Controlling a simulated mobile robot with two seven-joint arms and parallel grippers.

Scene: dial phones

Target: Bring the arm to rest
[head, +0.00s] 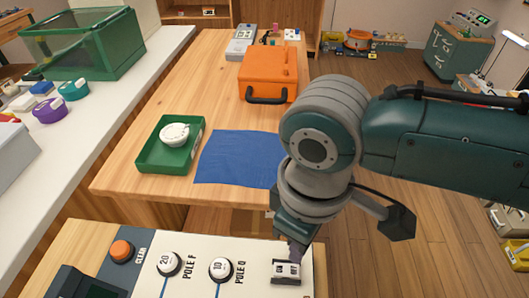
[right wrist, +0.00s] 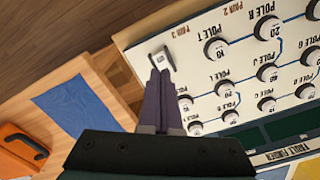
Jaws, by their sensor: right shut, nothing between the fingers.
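My right arm (head: 440,140) reaches in from the right in the head view, bent down over the front panel. The dial panel (right wrist: 244,42) carries several white knobs with pole labels. My left gripper is not in view.
The wooden table (head: 222,95) holds a blue cloth (head: 235,158), a green tray (head: 150,155) with a white round object (head: 174,133), and an orange case (head: 268,70). Open floor (head: 400,255) shows at right.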

